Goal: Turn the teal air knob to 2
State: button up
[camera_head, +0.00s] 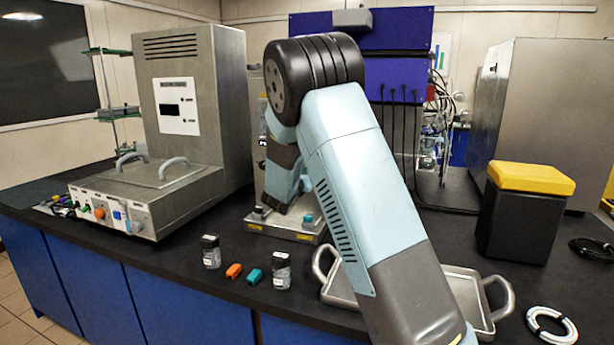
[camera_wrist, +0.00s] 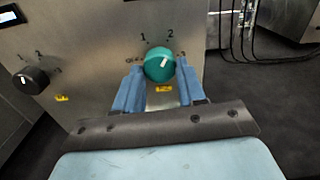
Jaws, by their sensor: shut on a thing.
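The teal air knob (camera_wrist: 159,66) sits on a grey metal panel in the wrist view. Printed marks 1 and 2 stand above it, and smaller marks sit at its left and right, too small to read surely. Its white pointer line slants up and to the right; I cannot tell exactly which mark it meets. My gripper (camera_wrist: 158,80) has its blue fingers on either side of the knob and is shut on it. In the head view my arm hides the gripper and the knob.
A black knob (camera_wrist: 30,80) with its own marks is at the left of the panel. In the head view, a metal tray (camera_head: 468,300) lies in front, with dark-capped bottles (camera_head: 211,252) and orange (camera_head: 234,271) and teal (camera_head: 254,276) pieces to its left. A yellow-lidded black bin (camera_head: 520,225) stands right.

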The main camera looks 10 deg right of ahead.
jog(key=o, duration=1.1)
jog(key=shift+c, duration=0.2)
jog(key=v, duration=1.4)
